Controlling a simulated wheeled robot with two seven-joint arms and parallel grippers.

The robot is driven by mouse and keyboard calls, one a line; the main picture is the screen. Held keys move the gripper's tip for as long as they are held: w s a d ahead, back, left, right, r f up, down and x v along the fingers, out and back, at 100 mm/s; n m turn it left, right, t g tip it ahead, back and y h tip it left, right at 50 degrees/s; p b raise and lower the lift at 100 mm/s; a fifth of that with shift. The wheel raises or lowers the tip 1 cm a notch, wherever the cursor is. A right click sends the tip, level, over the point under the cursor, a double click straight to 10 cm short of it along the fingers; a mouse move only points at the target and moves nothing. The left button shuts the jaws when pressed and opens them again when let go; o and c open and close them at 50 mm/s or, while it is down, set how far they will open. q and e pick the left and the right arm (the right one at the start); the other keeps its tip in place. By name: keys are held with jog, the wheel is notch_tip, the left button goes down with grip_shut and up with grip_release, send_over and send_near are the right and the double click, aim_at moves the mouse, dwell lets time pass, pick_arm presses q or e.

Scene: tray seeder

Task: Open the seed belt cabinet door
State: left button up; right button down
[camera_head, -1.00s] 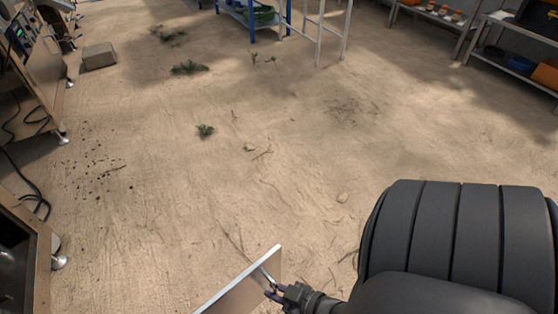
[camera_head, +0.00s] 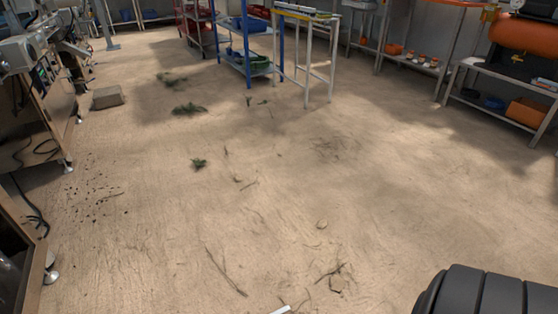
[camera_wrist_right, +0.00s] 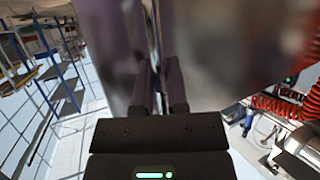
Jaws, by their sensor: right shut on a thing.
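In the right wrist view the two dark fingers of my right gripper (camera_wrist_right: 158,85) are closed around a thin shiny upright bar, the door handle (camera_wrist_right: 155,35). The blurred metal door panel (camera_wrist_right: 225,40) fills the upper middle behind the fingers. In the head view only a small pale corner of the door (camera_head: 281,310) shows at the bottom edge. The right gripper is outside the head view. A metal housing with a dark, glossy interior (camera_head: 14,255) stands at the left edge; I cannot tell whether the door belongs to it. My left gripper is in neither view.
The sandy floor (camera_head: 250,220) is broadly clear, with small plants (camera_head: 188,109) and twigs. Machines with cables (camera_head: 35,150) line the left side. A blue rack (camera_head: 247,60) and a pale stand (camera_head: 305,60) are at the back; shelves (camera_head: 500,95) are at the right.

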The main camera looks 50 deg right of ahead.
jog(key=c, duration=0.6)
grip_release()
jog(key=shift+c, duration=0.2)
pick_arm(q)
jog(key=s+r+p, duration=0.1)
jog(key=p, duration=0.1)
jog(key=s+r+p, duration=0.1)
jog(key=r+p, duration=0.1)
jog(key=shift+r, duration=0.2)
pick_arm(e)
jog(key=v, duration=1)
